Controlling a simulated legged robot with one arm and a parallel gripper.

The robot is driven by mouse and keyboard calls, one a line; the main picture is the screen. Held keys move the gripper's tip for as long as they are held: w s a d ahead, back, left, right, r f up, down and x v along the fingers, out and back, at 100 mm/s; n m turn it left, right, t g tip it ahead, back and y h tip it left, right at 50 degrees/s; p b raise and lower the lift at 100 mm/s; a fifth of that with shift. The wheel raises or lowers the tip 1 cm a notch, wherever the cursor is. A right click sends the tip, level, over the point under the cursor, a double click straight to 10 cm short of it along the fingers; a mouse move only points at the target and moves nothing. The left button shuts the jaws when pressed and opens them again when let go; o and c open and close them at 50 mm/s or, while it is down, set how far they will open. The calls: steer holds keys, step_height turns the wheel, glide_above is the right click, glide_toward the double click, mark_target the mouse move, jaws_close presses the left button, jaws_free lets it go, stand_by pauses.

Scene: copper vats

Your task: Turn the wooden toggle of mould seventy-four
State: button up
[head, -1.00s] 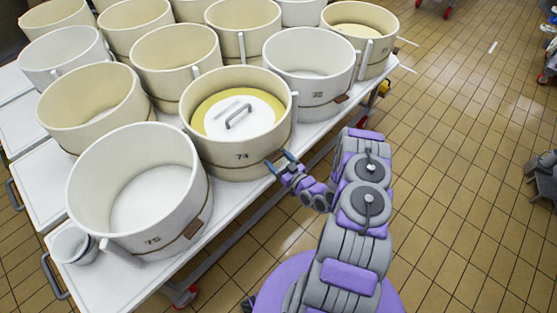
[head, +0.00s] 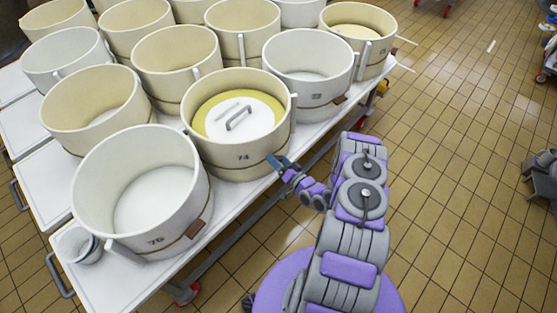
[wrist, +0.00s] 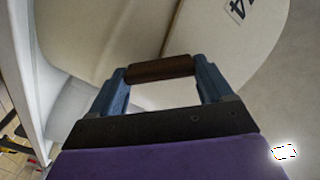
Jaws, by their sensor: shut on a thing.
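Mould seventy-four (head: 215,153) is a cream round tub with its number on the front wall. A white lid with a grey handle (head: 238,117) sits inside it. My gripper (head: 278,162) is at the lower right of its wall. In the wrist view my gripper (wrist: 162,74) is shut on the brown wooden toggle (wrist: 160,68), one blue finger at each end. The toggle lies across, close to the mould's wall and its band. In the head view the fingers mostly hide the toggle.
A tub in the seventies (head: 135,200) with its own brown toggle stands in front on the left. Tub seventy-two (head: 308,105) stands behind on the right. Several more tubs crowd the white table (head: 100,290). The tiled floor (head: 460,170) on the right is open.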

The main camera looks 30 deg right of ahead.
steer(key=shift+d+f+m+b, duration=0.1)
steer(key=shift+f+m+b, duration=0.1)
steer(key=shift+m, duration=2.1)
steer(key=shift+f+m+b, duration=0.1)
steer(key=shift+m+b, duration=0.05)
steer(key=shift+m, duration=2.15)
steer(key=o, duration=1)
steer(key=shift+d, duration=0.1)
steer(key=shift+c, duration=0.2)
steer(key=shift+s, duration=0.15)
steer(key=p+v, duration=0.3)
steer(key=v, duration=1.4)
steer(key=shift+p, duration=0.3)
steer(key=shift+d, duration=0.1)
